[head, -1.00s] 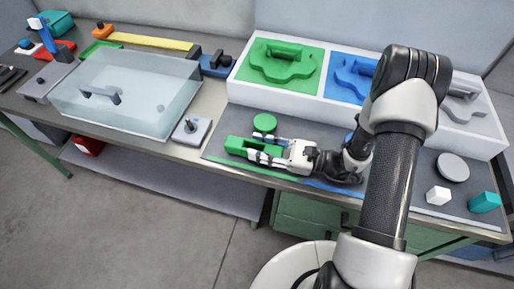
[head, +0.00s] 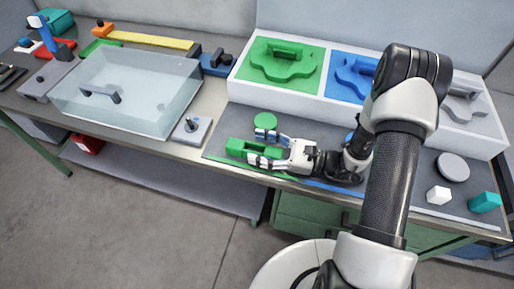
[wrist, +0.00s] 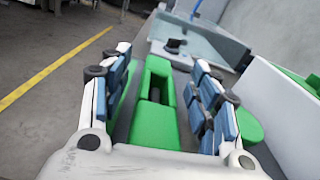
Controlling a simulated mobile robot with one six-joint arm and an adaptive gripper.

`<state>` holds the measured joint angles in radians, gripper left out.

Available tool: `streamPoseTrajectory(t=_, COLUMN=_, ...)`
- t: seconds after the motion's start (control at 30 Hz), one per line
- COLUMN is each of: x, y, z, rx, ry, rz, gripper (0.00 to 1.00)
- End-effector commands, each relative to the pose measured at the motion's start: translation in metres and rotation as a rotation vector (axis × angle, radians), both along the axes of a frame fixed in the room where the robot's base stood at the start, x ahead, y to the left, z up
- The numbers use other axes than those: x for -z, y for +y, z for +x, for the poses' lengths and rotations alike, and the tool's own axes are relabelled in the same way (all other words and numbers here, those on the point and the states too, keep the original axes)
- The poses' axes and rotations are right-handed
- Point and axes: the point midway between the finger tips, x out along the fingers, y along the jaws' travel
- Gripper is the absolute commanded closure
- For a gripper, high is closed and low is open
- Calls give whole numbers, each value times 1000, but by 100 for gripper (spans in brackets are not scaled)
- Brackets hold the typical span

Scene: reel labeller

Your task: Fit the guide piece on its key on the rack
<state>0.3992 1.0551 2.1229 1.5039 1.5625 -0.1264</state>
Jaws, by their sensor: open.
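The guide piece looks to be the green block with a slot (head: 240,146), lying on the dark mat in the head view. My gripper (head: 264,148) is open, with one finger on each side of this block and apart from it. In the wrist view the block (wrist: 155,125) lies between the blue finger pads of my gripper (wrist: 162,68), with a gap on both sides. The white rack (head: 415,118) stands behind the mat, with green (head: 262,82), blue (head: 340,90) and grey (head: 485,122) bays holding raised shapes. I cannot tell which shape is the key.
A green disc (head: 265,119) lies just behind the far finger. A clear-lidded case (head: 130,95) and a small grey plate with a knob (head: 192,131) are at left. A grey disc (head: 453,166), white cube (head: 438,195) and teal block (head: 485,202) are at right.

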Motion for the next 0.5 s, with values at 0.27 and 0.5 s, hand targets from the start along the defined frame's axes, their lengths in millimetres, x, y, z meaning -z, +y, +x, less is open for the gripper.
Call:
streamPoseTrajectory(t=0.27, x=25, y=-24, z=-24, rx=17, ry=57, rz=24, gripper=44)
streamPoseTrajectory(t=0.5, x=10, y=-52, z=-33, rx=5, ry=15, rz=-5, gripper=44)
